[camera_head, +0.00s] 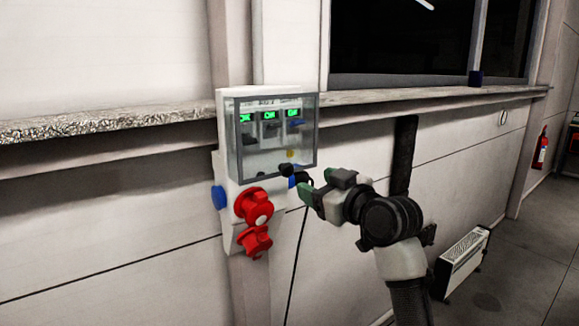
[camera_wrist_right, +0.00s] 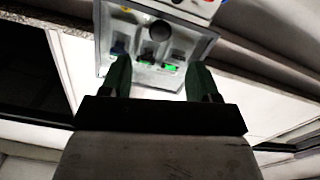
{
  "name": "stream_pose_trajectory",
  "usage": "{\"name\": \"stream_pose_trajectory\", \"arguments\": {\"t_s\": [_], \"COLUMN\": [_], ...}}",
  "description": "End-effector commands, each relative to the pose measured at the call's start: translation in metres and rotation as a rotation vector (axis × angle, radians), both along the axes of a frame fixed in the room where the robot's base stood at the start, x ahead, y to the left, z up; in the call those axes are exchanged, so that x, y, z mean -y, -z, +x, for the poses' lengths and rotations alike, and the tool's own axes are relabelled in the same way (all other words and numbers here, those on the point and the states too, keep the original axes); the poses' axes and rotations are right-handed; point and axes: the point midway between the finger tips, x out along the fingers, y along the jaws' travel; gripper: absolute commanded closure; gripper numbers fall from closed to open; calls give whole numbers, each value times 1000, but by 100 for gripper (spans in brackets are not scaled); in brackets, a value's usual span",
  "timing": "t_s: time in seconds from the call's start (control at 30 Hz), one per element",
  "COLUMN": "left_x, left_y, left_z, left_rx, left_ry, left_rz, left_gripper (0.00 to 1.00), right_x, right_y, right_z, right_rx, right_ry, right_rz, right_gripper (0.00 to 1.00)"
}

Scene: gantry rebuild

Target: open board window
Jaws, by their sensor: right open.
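The board (camera_head: 226,150) is a pale electrical box on the wall. Its clear, grey-framed window (camera_head: 268,160) appears closed over several switches with green "ON" marks. A dark round knob (camera_head: 285,170) shows at the window's lower edge. My right gripper (camera_head: 303,186) is open, with green fingers close to the window's lower right corner. I cannot tell whether it touches the board. In the right wrist view, the fingers (camera_wrist_right: 160,65) are apart with nothing seen between them, and the board (camera_wrist_right: 200,48) appears upside down beyond them. My left gripper is not in view.
A white heater (camera_head: 462,262) stands on the floor at right, and a fire extinguisher (camera_head: 541,148) hangs further back.

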Motion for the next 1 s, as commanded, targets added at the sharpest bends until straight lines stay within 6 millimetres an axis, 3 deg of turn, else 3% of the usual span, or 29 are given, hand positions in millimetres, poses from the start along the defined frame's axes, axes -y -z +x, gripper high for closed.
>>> {"name": "stream_pose_trajectory", "arguments": {"t_s": [0.5, 1.0], "left_x": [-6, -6], "left_y": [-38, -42], "left_z": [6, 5], "left_rx": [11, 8], "left_ry": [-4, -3], "left_rz": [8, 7], "left_gripper": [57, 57], "right_x": [-49, -59], "right_y": [-1, 2], "right_z": [68, 81], "right_rx": [-5, -3], "right_ry": [1, 2], "right_rz": [0, 2], "right_gripper": [39, 39]}}
